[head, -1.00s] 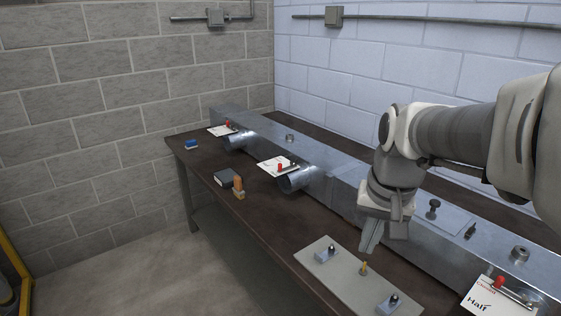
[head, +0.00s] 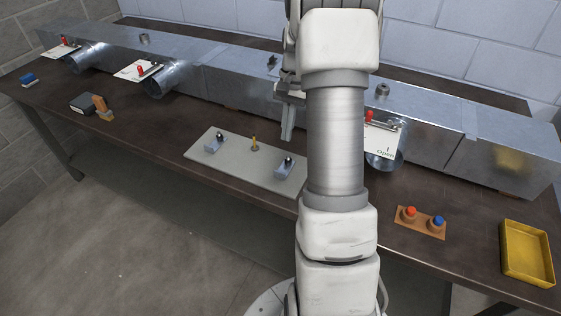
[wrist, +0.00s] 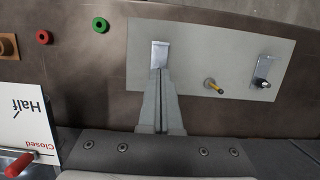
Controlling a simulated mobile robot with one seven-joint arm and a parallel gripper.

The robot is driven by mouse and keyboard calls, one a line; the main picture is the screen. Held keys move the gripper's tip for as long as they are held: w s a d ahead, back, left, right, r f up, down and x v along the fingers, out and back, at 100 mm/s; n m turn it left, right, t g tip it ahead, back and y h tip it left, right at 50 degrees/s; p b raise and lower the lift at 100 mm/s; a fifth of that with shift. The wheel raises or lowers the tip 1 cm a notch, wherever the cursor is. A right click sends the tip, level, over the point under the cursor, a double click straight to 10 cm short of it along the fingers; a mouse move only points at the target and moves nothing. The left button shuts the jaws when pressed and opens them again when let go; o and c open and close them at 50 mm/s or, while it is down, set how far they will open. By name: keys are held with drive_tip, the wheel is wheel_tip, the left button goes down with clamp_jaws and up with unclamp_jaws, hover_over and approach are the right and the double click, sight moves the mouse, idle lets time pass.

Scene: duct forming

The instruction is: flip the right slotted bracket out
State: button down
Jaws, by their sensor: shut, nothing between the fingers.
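A pale plate (head: 235,158) lies on the bench with two small grey brackets and a yellow-tipped pin (head: 254,144) between them. The right slotted bracket (head: 284,172) has a dark ball-topped knob. In the wrist view, which is turned around, this bracket (wrist: 160,52) is at the plate's left end, partly hidden by my fingers; its slot does not show. The left bracket (head: 214,144) also shows in the wrist view (wrist: 264,72). My gripper (head: 287,138) is shut and empty, pointing down just above and behind the right bracket. I cannot tell whether it touches it.
The metal duct (head: 240,88) runs behind the plate. A card with a red-handled lever (head: 370,118) stands right of my arm. A peg board (head: 420,221) and yellow tray (head: 525,252) sit further right. Red (wrist: 44,37) and green (wrist: 100,25) rings lie beside the plate.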

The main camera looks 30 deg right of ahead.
sight(283, 171)
drive_tip(key=shift+d+f, duration=0.1)
drive_tip(key=shift+f, duration=0.1)
drive_tip(key=b+x, duration=0.1)
drive_tip(key=x, duration=0.9)
drive_tip(key=shift+b, duration=0.3)
drive_tip(key=shift+s+a, duration=0.4)
drive_tip(key=shift+a, duration=0.35)
drive_tip(key=shift+s+a, duration=0.45)
drive_tip(key=shift+a, duration=0.3)
drive_tip(key=shift+s+a, duration=0.4)
drive_tip(key=shift+a, duration=0.35)
drive_tip(key=shift+r, duration=0.1)
drive_tip(key=p+v, duration=0.3)
drive_tip(key=v, duration=1.4)
drive_tip(key=shift+w+d+r, duration=0.2)
drive_tip(key=shift+d, duration=0.1)
